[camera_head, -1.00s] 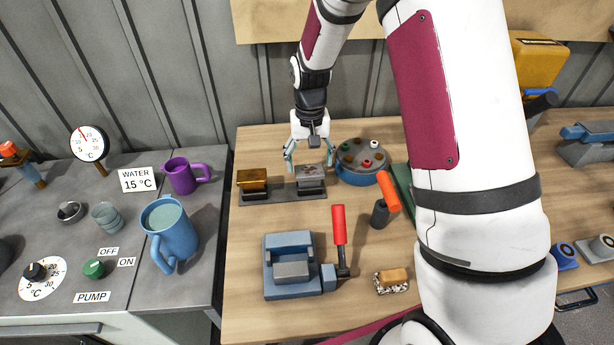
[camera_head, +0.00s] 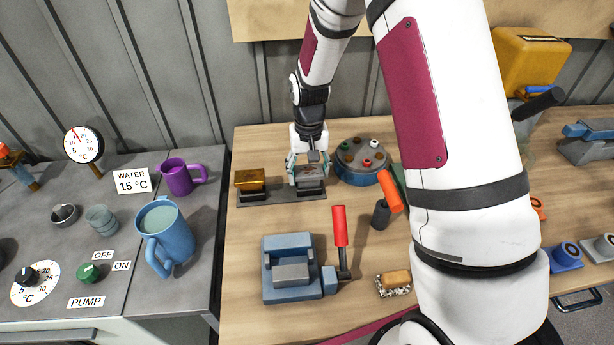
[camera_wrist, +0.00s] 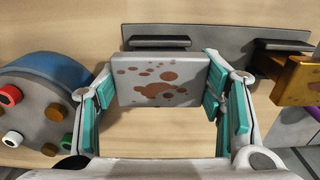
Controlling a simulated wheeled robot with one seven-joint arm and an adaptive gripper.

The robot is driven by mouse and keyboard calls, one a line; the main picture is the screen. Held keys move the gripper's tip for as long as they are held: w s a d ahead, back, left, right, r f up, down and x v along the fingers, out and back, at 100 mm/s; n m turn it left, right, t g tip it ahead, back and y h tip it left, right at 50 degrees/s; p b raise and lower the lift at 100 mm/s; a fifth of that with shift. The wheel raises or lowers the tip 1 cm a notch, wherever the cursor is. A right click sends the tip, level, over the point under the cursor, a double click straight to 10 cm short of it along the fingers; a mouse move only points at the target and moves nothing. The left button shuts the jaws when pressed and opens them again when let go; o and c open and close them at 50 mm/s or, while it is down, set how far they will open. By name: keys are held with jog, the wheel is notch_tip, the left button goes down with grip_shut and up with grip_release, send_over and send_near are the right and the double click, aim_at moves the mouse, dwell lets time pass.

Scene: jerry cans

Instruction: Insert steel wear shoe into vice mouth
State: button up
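The steel wear shoe, a grey block with rust-brown spots, is at the right place of a dark rack (camera_head: 272,199); it fills the middle of the wrist view (camera_wrist: 160,80). My gripper (camera_head: 308,172) is down over it, one finger on each side. In the wrist view the teal finger pads (camera_wrist: 160,92) stand close to the shoe's two ends; whether they touch is hard to tell. The blue vice (camera_head: 288,243) stands nearer on the bench, with a grey block at its front and a red handle (camera_head: 340,226) at its right.
A brass-coloured block (camera_head: 250,178) sits at the rack's left place. A round blue holder (camera_head: 356,172) with coloured pegs is just right of my gripper. Bare bench lies between rack and vice.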

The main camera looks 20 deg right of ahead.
aim_at(309, 170)
jog(key=shift+r+p, duration=1)
jog(key=shift+r, duration=2.15)
